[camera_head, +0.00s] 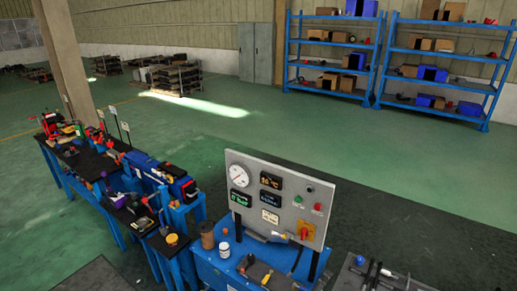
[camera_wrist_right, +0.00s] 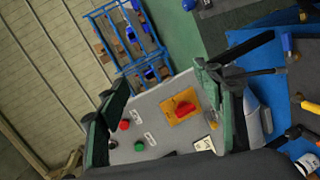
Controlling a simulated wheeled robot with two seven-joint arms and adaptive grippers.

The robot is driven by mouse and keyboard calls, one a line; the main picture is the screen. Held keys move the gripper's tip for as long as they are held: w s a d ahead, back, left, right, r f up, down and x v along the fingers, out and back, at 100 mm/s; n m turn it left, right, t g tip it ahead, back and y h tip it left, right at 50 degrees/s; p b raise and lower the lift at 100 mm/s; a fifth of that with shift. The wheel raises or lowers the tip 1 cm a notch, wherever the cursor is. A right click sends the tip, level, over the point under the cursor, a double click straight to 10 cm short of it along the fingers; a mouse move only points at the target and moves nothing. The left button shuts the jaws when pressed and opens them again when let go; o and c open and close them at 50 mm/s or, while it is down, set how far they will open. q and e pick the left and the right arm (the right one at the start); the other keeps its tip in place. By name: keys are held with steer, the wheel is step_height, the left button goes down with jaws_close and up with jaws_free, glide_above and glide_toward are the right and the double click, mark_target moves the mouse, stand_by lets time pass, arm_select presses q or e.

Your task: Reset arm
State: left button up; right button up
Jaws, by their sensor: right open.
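A grey control panel (camera_head: 275,205) stands upright on a blue bench (camera_head: 215,262) in the head view. It carries a round gauge (camera_head: 239,176), dark displays, a green button (camera_head: 299,199), a red button (camera_head: 318,207) and a red rotary switch on a yellow plate (camera_head: 306,231). In the right wrist view, my right gripper (camera_wrist_right: 158,84) is open, with the panel (camera_wrist_right: 155,108) showing between its fingers. The rotary switch (camera_wrist_right: 184,109) shows there too, and nothing is seen held. Neither gripper shows in the head view; my left gripper is out of sight.
A bench with tools (camera_head: 120,205) runs along the left. Tools lie on a dark surface (camera_head: 380,279) at the lower right. Blue shelves (camera_head: 333,62) with boxes stand at the back. The green floor (camera_head: 290,125) between is largely clear.

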steer(key=s+d+f+m+g+y, duration=0.4)
steer(key=s+d+f+m+g, duration=0.15)
steer(key=s+d+f, duration=0.9)
steer(key=s+a+m+g+y, duration=0.25)
steer(key=s+y, duration=0.25)
steer(key=s, duration=1.4)
step_height(320, 180, down, 34)
steer(key=s+g+b, duration=0.1)
steer(key=b, duration=0.4)
arm_select(q)
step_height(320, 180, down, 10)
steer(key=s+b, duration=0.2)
steer(key=b, duration=0.3)
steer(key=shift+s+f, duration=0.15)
arm_select(e)
steer(key=s+f+n+g, duration=0.1)
steer(key=s+f, duration=1.9)
steer(key=f, duration=0.4)
steer(key=shift+s+a+f+g+y, duration=0.2)
steer(key=shift+a+g+y, duration=0.1)
steer(key=shift+a, duration=0.1)
